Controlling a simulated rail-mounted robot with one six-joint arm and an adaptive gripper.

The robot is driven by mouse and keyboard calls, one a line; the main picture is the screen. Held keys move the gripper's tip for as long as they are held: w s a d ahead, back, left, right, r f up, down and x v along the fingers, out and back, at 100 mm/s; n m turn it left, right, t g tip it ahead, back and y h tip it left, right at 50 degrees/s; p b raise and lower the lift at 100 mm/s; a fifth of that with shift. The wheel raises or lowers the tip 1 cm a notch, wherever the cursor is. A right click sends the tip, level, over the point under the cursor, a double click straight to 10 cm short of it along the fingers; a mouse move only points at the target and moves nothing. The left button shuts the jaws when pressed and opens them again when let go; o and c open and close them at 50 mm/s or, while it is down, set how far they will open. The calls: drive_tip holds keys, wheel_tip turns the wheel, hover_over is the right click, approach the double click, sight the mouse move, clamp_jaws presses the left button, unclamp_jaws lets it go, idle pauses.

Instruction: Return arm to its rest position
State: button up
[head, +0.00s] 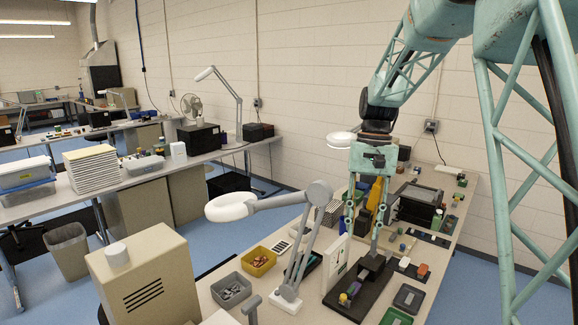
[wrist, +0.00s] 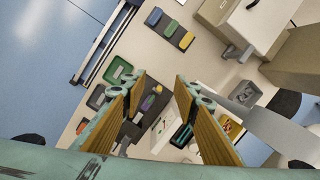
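My teal gripper (head: 362,238) hangs pointing down over the workbench (head: 215,308) in the head view. Its two fingers are spread apart. In the wrist view the gripper (wrist: 158,88) shows two tan-faced fingers with a wide gap and nothing held between them. A black press base (head: 350,300) with small purple and yellow pieces lies below and close to the fingers in the head view. The press base (wrist: 160,118) shows beyond and between the fingers in the wrist view. Whether the fingers touch anything cannot be told.
A magnifier lamp (head: 230,207) stands left of my gripper, its arm near it. A white panel (head: 338,266) stands beside the press base. A yellow bin (head: 258,262), a grey bin (head: 231,290) and a beige machine (head: 145,280) are at the left. Blue floor is open beyond the bench.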

drive_tip(key=s+r+t+b, duration=0.1)
drive_tip(key=s+r, duration=0.3)
drive_tip(key=s, duration=0.4)
drive_tip(key=s+r+n+t+b, duration=0.1)
drive_tip(key=s+r, duration=0.3)
drive_tip(key=s, duration=0.3)
drive_tip(key=s+r+t, duration=0.1)
drive_tip(key=s+r, duration=0.3)
drive_tip(key=s, duration=0.4)
drive_tip(key=s+f+n+t+b, duration=0.1)
drive_tip(key=s+f, duration=0.3)
drive_tip(key=s, duration=1.8)
drive_tip(key=shift+d+f+t+h+b, duration=0.15)
drive_tip(key=shift+d+t+h+b, duration=0.2)
drive_tip(key=shift+t+b, duration=0.45)
drive_tip(key=shift+a, duration=0.1)
drive_tip(key=shift+c, duration=0.9)
